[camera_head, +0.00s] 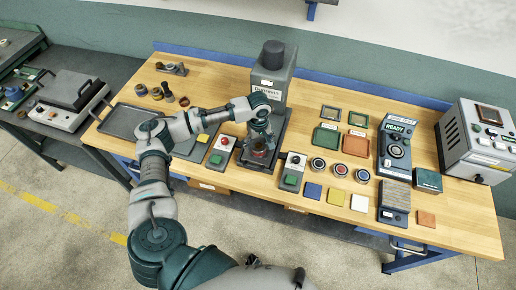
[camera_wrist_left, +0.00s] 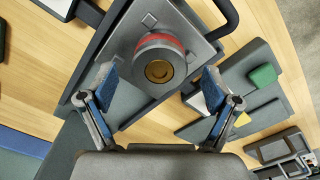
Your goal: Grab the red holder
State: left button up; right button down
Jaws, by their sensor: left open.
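A round holder with a red band, a dark top and a brass-coloured centre (camera_wrist_left: 159,42) sits on the grey plate of the grinder in the left wrist view. In the head view a bit of its red (camera_head: 261,154) shows below my gripper. My left gripper (camera_head: 262,142) is over the grinder base; in the left wrist view its two blue-padded fingers (camera_wrist_left: 159,84) are spread wide, one on each side and short of the holder. Nothing is between them. The gripper partly hides the holder in the head view. My right gripper is not in view.
The grey grinder column (camera_head: 273,75) stands right behind my gripper. Control boxes with a red button (camera_head: 224,141) and a green button (camera_head: 290,180) flank the base closely. Coloured tiles and round parts lie to the right. A dark tray (camera_head: 130,119) lies at left.

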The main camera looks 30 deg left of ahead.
pick_arm(q)
jog(key=shift+d+f, duration=0.2)
jog(key=shift+f, duration=0.9)
jog(key=shift+a, duration=0.3)
jog(key=c, duration=1.7)
jog(key=shift+d, duration=0.1)
jog(key=shift+r, duration=0.1)
